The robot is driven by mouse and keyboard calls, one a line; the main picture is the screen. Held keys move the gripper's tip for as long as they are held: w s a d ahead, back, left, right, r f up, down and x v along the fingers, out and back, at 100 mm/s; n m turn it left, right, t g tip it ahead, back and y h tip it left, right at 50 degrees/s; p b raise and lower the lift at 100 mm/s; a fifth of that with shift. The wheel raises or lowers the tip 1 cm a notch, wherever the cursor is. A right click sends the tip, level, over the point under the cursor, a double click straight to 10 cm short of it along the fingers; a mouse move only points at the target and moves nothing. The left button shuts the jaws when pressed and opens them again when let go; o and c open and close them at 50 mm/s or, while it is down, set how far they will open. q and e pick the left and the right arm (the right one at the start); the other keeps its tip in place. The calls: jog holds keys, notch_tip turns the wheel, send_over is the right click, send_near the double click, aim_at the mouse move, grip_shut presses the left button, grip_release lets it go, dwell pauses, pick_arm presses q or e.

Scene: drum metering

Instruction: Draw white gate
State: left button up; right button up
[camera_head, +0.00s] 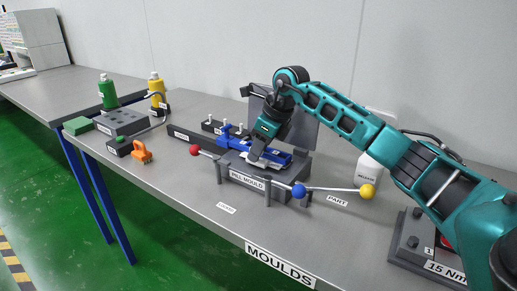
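I cannot make out a white gate. My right arm comes in from the right, and its gripper (258,156) points down onto the pill mould (246,181). The fingertips are small and partly lost against the mould, so I cannot tell how far apart they are. A blue part (232,137) lies across the mould beside the gripper. A red ball (194,150), a blue ball (298,190) and a yellow ball (367,191) end thin rods near the mould. My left gripper is out of view.
The front bench edge near the MOULDS label (280,266) is clear.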

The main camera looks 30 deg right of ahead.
grip_shut()
dwell(0.4)
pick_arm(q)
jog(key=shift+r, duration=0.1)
pick_arm(e)
jog(key=shift+a, duration=0.15)
jog(key=shift+s+a, duration=0.15)
jog(key=shift+a, duration=0.1)
jog(key=shift+s+a+p, duration=0.15)
jog(key=shift+s+a, duration=0.05)
jog(key=shift+a, duration=0.25)
jog(key=shift+s+a+p, duration=0.15)
jog(key=shift+s+a, duration=0.05)
jog(key=shift+a, duration=0.25)
jog(key=shift+s+a, duration=0.15)
jog(key=shift+a, duration=0.35)
grip_release()
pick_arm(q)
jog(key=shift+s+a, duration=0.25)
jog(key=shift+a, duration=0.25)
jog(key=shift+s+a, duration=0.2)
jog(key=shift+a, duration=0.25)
